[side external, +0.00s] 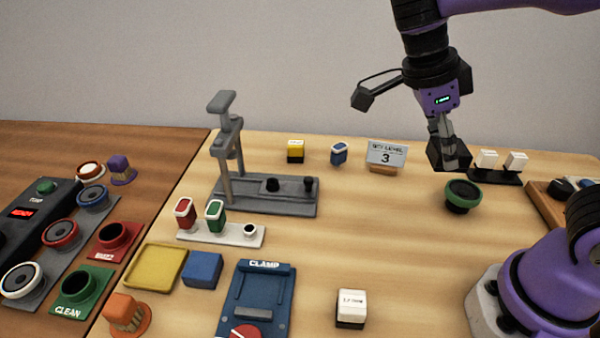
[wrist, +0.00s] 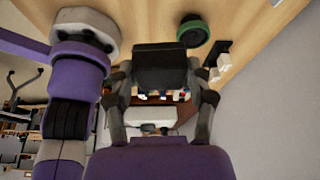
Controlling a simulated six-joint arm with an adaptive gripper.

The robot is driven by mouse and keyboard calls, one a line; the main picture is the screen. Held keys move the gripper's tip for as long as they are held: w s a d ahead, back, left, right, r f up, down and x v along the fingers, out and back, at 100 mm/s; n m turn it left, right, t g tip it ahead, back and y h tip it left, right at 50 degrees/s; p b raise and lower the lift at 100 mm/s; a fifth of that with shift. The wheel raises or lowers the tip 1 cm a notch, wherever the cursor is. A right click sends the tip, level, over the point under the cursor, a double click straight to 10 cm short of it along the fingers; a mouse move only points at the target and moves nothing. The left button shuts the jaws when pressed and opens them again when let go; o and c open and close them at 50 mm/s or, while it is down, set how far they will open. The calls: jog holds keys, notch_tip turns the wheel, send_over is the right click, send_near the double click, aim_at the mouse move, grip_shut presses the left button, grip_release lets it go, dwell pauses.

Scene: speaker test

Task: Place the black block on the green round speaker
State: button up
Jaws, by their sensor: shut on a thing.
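My gripper (side external: 444,138) is shut on the black block (side external: 448,155) and holds it tilted above the table in the side external view. The block also shows large between the fingers in the wrist view (wrist: 161,68). The green round speaker (side external: 462,194) stands on the table, below and slightly right of the block in the side view. In the wrist view the speaker (wrist: 193,32) lies beyond the block to the upper right. Block and speaker are apart. The exact height of the block over the table cannot be told.
White blocks on a black strip (side external: 494,178) stand right of the speaker. A sign with a 3 (side external: 387,154) stands to its left. A grey press stand (side external: 266,196), a blue clamp (side external: 256,300) and a white-topped block (side external: 351,307) are farther left. The table between is clear.

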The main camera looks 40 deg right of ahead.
send_over(465, 189)
jog(key=w+a, duration=0.1)
jog(key=shift+m, duration=0.3)
jog(key=f, duration=0.6)
jog(key=shift+a+f, duration=0.2)
jog(key=shift+f, duration=0.15)
jog(key=shift+d+f, duration=0.2)
jog(key=shift+f, duration=1.9)
jog(key=o, duration=1.2)
jog(key=shift+f, duration=0.15)
